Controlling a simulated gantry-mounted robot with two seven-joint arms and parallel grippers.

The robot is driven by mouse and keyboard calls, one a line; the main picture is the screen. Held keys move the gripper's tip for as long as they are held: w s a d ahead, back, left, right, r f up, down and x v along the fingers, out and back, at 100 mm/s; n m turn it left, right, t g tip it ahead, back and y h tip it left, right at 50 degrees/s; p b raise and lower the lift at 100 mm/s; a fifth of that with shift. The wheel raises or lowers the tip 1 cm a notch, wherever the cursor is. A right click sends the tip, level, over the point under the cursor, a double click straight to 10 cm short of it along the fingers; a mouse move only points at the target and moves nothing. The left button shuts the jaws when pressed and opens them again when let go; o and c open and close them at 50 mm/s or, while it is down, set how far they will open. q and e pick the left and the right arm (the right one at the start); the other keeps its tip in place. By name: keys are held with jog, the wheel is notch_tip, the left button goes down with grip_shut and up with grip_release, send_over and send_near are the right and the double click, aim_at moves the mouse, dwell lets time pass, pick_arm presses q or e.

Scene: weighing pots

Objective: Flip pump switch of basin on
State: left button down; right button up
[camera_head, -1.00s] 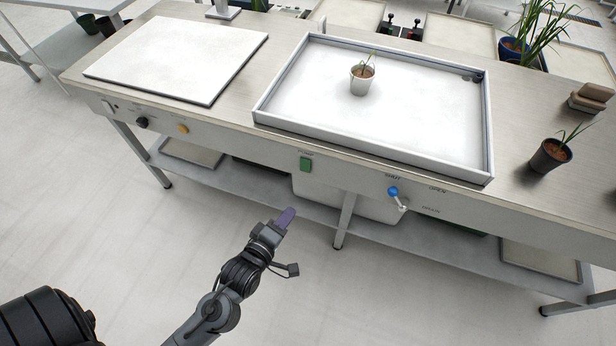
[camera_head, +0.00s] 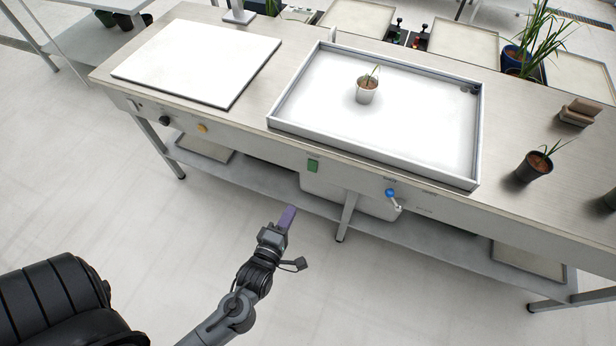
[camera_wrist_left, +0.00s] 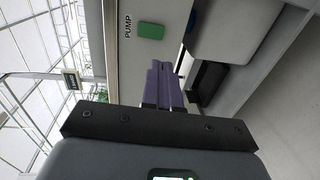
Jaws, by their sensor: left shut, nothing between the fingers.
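The green pump switch (camera_head: 313,165) is on the front panel of the bench, below the basin. It also shows in the left wrist view (camera_wrist_left: 151,31), next to the word PUMP. The basin (camera_head: 290,92) is a white tray with a raised grey rim, set on the bench top. My left gripper (camera_head: 288,217) has purple fingers that are shut and empty. It is in front of the bench, below and to the left of the switch in the head view, and apart from it. In the left wrist view the fingers (camera_wrist_left: 163,85) point toward the panel. My right gripper is not in view.
A white potted plant (camera_head: 366,92) stands in the basin. A blue-knobbed lever (camera_head: 390,194) sticks out of the panel to the right. Black (camera_head: 165,120) and orange (camera_head: 202,128) knobs are at the left. A dark potted plant (camera_head: 533,167) stands on the right. The floor before the bench is clear.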

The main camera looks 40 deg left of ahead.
aim_at(312, 171)
pick_arm(q)
jog(key=shift+w, duration=0.1)
jog(key=b+x, duration=0.5)
jog(key=x, duration=0.8)
jog(key=shift+w+a, duration=0.15)
jog(key=shift+w, duration=0.25)
jog(key=shift+w+a, duration=0.1)
jog(key=shift+w, duration=0.1)
